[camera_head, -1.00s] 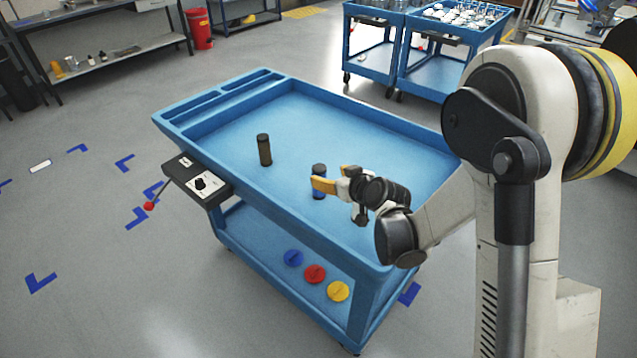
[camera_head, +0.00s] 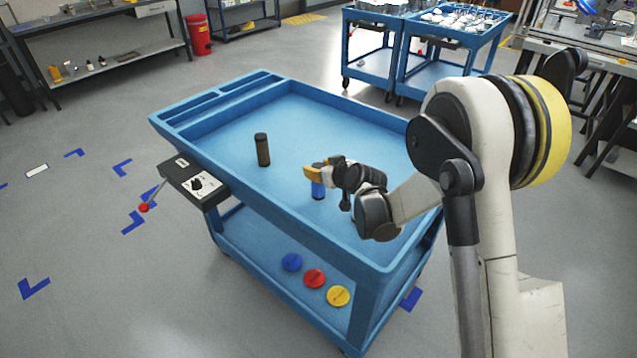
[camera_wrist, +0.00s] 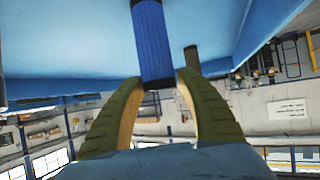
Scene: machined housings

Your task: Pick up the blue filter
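The blue filter (camera_head: 318,188) stands upright on the top tray of the blue cart (camera_head: 330,130). It is a blue cylinder with a black cap. In the wrist view the blue filter (camera_wrist: 153,42) lies between the two fingers of my gripper (camera_wrist: 157,85), with its dark end near the fingertips. My gripper (camera_head: 312,175) is at the upper part of the filter in the head view. The fingers look spread, one on each side of the filter, with no clear sign of a grip on it. One finger hides part of the filter's top in the head view.
A dark brown cylinder (camera_head: 262,150) stands to the left on the tray and shows behind the filter in the wrist view (camera_wrist: 192,62). A control box (camera_head: 195,184) hangs on the cart's left side. The rest of the tray is clear.

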